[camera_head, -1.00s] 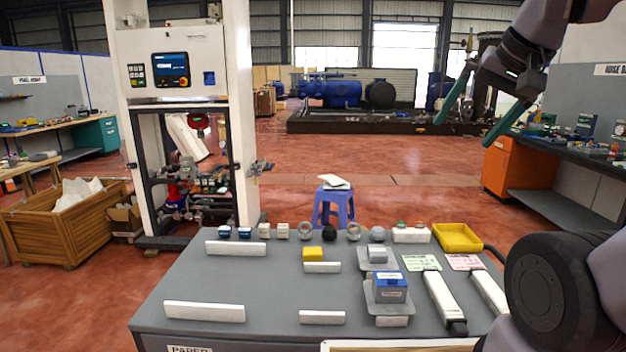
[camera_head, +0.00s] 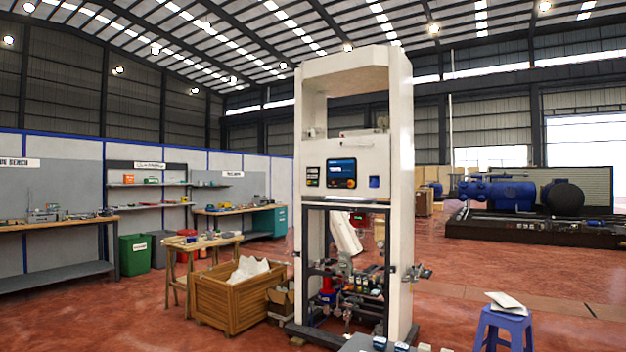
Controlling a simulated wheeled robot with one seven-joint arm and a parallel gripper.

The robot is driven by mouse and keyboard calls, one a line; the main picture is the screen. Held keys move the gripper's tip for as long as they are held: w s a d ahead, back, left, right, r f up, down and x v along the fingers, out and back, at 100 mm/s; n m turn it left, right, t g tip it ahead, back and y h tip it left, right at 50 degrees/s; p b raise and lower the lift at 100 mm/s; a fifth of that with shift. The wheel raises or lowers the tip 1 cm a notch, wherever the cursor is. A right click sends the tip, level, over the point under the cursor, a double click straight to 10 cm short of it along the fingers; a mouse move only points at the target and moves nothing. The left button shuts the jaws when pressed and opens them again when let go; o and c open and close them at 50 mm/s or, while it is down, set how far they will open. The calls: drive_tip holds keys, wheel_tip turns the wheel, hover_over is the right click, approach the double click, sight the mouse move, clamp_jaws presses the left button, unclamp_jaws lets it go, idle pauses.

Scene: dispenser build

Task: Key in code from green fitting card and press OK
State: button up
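The dispenser (camera_head: 400,180) is a tall white cabinet standing right of the middle, with an open lower frame full of pipes and fittings. On its upper front panel are a small dark keypad (camera_head: 312,177), a blue-lit screen (camera_head: 341,173) and a blue square (camera_head: 374,182). The key labels and screen text are too small to read. The green fitting card is out of view now. My gripper is not in view.
A grey table corner (camera_head: 362,343) with small blocks shows at the bottom. A blue stool (camera_head: 503,325) holding white papers stands at the lower right. A wooden crate (camera_head: 222,298) stands left of the dispenser. Red floor is open to the right and at the front left.

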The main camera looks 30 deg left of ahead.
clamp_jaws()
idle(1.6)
